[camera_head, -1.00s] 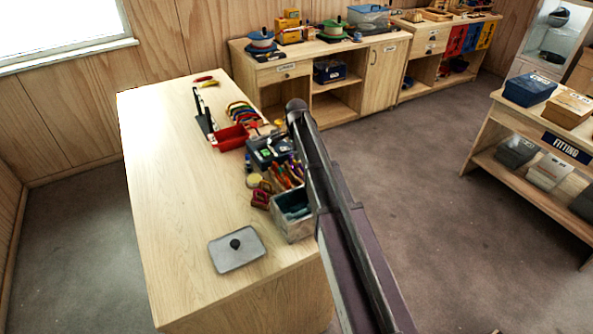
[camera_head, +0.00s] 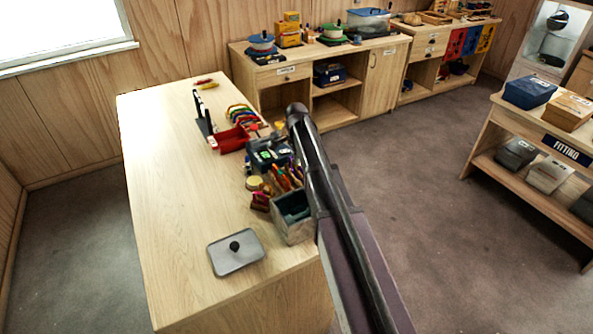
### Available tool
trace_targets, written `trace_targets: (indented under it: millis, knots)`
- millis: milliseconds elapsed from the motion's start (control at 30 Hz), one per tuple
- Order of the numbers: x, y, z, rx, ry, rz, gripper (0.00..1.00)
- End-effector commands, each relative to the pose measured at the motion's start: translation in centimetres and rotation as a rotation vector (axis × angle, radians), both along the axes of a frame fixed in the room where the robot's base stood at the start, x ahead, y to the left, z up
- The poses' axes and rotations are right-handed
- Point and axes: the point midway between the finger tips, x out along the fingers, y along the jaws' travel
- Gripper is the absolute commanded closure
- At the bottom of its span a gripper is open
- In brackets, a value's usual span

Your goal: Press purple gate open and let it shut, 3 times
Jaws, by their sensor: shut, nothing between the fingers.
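A row of coloured curved pieces (camera_head: 243,114), with red, yellow, green and blue showing, stands at the far right part of the wooden table. They look like carabiners. I cannot pick out a purple one or see its gate at this size. My dark arm rises from the bottom right to a rounded joint just right of that row. It covers part of the table's right edge. My gripper cannot be made out; it is hidden or out of view, so its contact with any gate does not show.
The wooden table (camera_head: 170,190) is clear on its left. A red tray (camera_head: 230,140), a dark box (camera_head: 265,153), several coloured tools and a grey bin (camera_head: 294,222) line its right side. A grey lidded tray (camera_head: 236,254) lies near the front. A labelled shelf (camera_head: 540,125) stands at right.

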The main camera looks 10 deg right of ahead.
Motion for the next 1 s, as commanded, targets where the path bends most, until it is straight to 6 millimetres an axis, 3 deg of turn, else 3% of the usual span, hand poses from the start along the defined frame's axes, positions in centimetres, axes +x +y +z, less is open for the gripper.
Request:
trace_targets:
  millis: [700,1000]
  knots:
    - [0.0,0.0,5.5,0.000,0.000,0.000,1.00]
    - [0.0,0.0,6.3,0.000,0.000,0.000,1.00]
